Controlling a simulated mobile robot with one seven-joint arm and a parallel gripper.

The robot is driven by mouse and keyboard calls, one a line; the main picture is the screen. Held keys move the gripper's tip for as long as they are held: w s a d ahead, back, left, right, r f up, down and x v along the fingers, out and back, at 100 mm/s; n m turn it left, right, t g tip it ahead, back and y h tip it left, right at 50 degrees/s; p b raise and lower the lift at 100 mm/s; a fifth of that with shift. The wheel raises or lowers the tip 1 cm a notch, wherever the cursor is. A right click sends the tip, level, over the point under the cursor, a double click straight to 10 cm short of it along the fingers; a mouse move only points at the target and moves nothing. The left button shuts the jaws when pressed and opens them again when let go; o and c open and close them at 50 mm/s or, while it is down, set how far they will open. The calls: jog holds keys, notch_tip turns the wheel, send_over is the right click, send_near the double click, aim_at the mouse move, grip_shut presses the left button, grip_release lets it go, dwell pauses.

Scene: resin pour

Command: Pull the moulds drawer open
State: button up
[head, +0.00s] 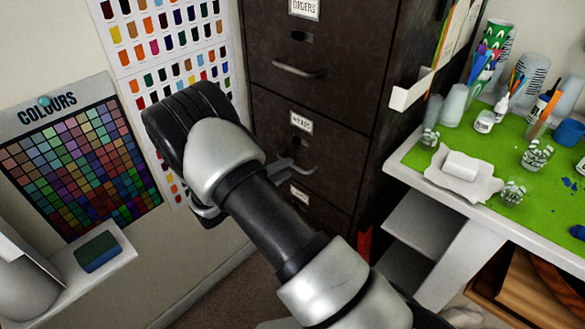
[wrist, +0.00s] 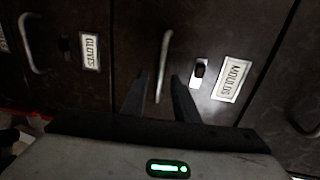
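The moulds drawer (head: 340,135) is the middle visible drawer of the dark brown cabinet, and its front looks flush with the cabinet. Its label and bar handle (wrist: 165,50) show in the wrist view, where the moulds label (wrist: 233,78) is at the right. My gripper (wrist: 158,80) is open, with one dark finger on each side of the handle. The near end of the handle lies between the fingers, with gaps visible on both sides. I cannot tell how deep the fingers reach around it. In the head view my arm mostly hides the gripper.
The orders drawer (head: 310,45) is above and the gloves drawer (wrist: 62,45) below; both look shut. A white table with a green mat (head: 468,147), cups and bottles stands close at the right. A shelf with a sponge (head: 97,252) is at the left.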

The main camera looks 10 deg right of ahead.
aim_at(292, 166)
jog(key=shift+x, duration=2.2)
jog(key=shift+c, duration=0.5)
grip_shut()
